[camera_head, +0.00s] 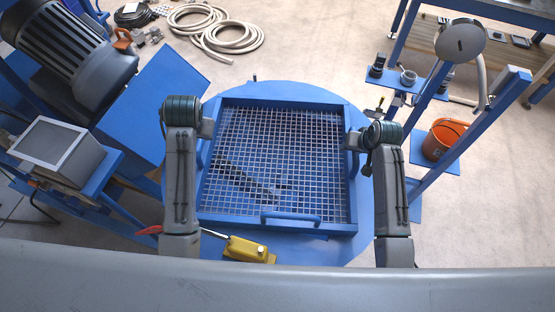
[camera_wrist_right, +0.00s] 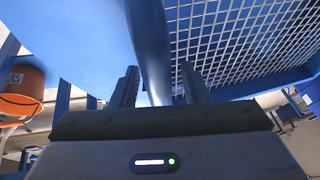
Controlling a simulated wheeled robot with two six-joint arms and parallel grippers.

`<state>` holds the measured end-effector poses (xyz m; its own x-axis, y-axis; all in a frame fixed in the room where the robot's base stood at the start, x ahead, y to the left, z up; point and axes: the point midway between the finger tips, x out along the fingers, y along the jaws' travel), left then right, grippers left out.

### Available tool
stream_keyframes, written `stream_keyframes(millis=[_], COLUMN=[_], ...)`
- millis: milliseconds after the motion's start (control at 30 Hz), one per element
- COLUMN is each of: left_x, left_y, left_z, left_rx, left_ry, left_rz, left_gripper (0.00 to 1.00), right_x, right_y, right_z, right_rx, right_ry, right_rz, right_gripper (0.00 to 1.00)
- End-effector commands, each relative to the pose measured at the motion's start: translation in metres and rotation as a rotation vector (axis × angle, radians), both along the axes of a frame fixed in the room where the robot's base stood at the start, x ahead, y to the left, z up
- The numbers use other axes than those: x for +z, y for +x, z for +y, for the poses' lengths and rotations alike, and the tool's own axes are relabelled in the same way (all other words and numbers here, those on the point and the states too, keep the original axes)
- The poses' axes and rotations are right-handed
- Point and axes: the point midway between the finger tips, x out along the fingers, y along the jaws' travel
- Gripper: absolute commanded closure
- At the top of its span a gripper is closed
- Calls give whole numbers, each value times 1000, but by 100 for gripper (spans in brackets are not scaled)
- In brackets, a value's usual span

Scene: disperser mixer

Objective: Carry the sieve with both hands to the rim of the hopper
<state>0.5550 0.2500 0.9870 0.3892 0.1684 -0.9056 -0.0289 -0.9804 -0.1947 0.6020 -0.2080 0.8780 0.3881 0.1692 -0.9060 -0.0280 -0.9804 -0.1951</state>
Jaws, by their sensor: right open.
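The sieve (camera_head: 270,215) is a square blue frame with a pale wire mesh, lying over a large round blue body (camera_head: 330,97), perhaps the hopper. Whether it rests on the rim I cannot tell. My left gripper (camera_head: 207,128) is at the sieve's left side; its fingers are too small to read. My right gripper (camera_head: 353,140) is at the right side. In the right wrist view, the right gripper (camera_wrist_right: 158,78) has its fingers apart, with a blue bar (camera_wrist_right: 150,40), apparently a sieve handle, between them. Another blue handle (camera_head: 290,217) shows at the sieve's near edge.
A yellow box (camera_head: 245,250) with a lever is close to the near left edge. A grey motor (camera_head: 75,50) stands at upper left. At right is a blue frame (camera_head: 470,120) with an orange bucket (camera_head: 443,138). Hoses (camera_head: 225,35) lie on the floor behind.

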Motion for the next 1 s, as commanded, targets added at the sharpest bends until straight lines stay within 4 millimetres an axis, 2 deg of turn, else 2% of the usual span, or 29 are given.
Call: stream_keyframes(millis=[500,700,1000], left_x=[0,0,0], left_y=[0,0,0], left_z=[0,0,0], left_rx=[0,0,0], left_ry=[0,0,0], left_rz=[0,0,0], left_gripper=[58,58,58], right_x=[87,102,104], right_y=[-37,-44,-45], right_z=[-17,-20,-20], right_rx=[-1,1,0], right_ry=[-1,0,0], right_rz=[-2,0,1], right_gripper=[58,58,58])
